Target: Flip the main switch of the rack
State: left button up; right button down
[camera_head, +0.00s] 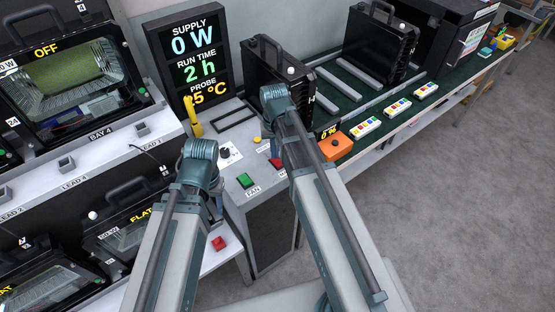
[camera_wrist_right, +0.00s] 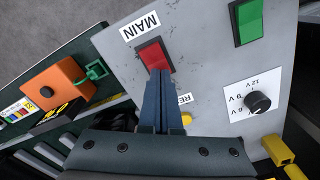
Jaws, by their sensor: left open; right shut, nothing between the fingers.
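The red main switch (camera_wrist_right: 152,55), labelled MAIN, sits on the grey control panel (camera_wrist_right: 205,60) of the rack. It also shows in the head view (camera_head: 276,163), beside my right arm. My right gripper (camera_wrist_right: 160,78) is shut and empty. In the right wrist view its fingertips overlap the switch's lower edge; I cannot tell whether they touch. The display (camera_head: 194,55) reads SUPPLY 0 W.
A green FAN switch (camera_head: 246,180), a knob (camera_head: 224,152) and a yellow button (camera_wrist_right: 186,118) are on the panel. A yellow lever (camera_head: 194,115) stands behind. Floodlight housings (camera_head: 62,85) fill the left; one reads OFF. An orange box (camera_head: 335,146) lies right. Floor is clear at right.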

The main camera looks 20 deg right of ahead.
pick_arm(q)
notch_tip(320, 180, up, 6)
jog(key=p, duration=0.5)
jog(key=shift+r+p, duration=0.15)
jog(key=shift+p, duration=0.2)
pick_arm(e)
notch_tip(320, 180, up, 6)
jog(key=shift+r, duration=0.15)
jog(key=s+a+n+h, duration=0.1)
jog(key=s+a+n, duration=0.4)
jog(key=s+a, duration=0.5)
jog(key=s, duration=0.4)
jog(key=shift+s+a+n, duration=0.2)
jog(key=shift+a+n, duration=0.05)
jog(key=shift+n, duration=0.15)
